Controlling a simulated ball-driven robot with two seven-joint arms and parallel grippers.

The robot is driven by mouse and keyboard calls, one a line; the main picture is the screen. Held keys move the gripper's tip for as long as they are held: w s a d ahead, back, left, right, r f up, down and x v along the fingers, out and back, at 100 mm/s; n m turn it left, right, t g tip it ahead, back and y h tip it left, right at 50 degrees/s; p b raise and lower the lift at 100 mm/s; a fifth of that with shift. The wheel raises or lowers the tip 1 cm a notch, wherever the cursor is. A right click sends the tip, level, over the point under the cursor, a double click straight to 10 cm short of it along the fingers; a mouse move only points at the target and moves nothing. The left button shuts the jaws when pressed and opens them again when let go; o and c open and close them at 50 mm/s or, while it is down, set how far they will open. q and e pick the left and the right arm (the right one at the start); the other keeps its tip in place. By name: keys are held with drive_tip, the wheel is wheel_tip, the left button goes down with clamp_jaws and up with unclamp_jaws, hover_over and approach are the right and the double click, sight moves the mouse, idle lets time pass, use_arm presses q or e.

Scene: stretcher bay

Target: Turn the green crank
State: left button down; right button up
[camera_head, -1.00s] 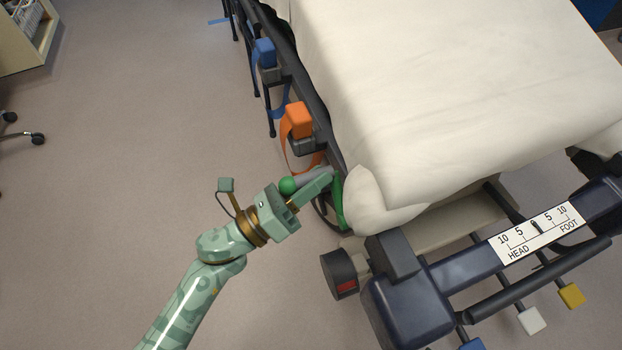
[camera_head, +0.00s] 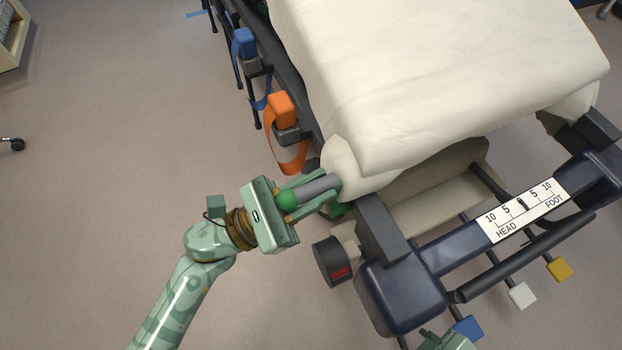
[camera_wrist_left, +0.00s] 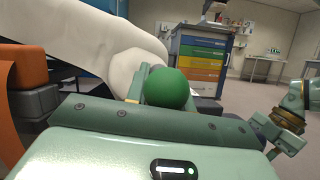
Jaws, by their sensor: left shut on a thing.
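The green crank shows in the head view at the near left corner of the bed. It has a round green knob (camera_head: 287,199), a grey handle (camera_head: 318,187) and a green arm (camera_head: 338,210) partly hidden under the sheet's corner. My left gripper (camera_head: 316,190) is shut on the crank's handle, one finger on each side. The green knob also shows in the left wrist view (camera_wrist_left: 167,88), just beyond the gripper's palm. My right arm shows in the wrist view at the right edge; its fingers are too unclear to judge.
The white-sheeted bed (camera_head: 440,75) stands beside the crank. An orange buckle (camera_head: 281,108) with a strap hangs just behind it, and a blue buckle (camera_head: 244,42) farther back. A black roller bumper (camera_head: 330,262) sits close in front.

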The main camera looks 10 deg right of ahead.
use_arm(q)
drive_tip(key=shift+s+a+r+m, duration=0.1)
drive_tip(key=shift+r+m, duration=0.35)
drive_tip(key=shift+m, duration=0.05)
drive_tip(key=c, duration=1.6)
unclamp_jaws()
drive_tip(key=o, duration=0.4)
drive_tip(key=shift+s+a+r, duration=0.1)
drive_tip(key=shift+s+a, duration=0.05)
drive_tip(key=shift+a, duration=0.1)
drive_tip(key=shift+s+a, duration=0.1)
drive_tip(key=shift+d+f, duration=0.2)
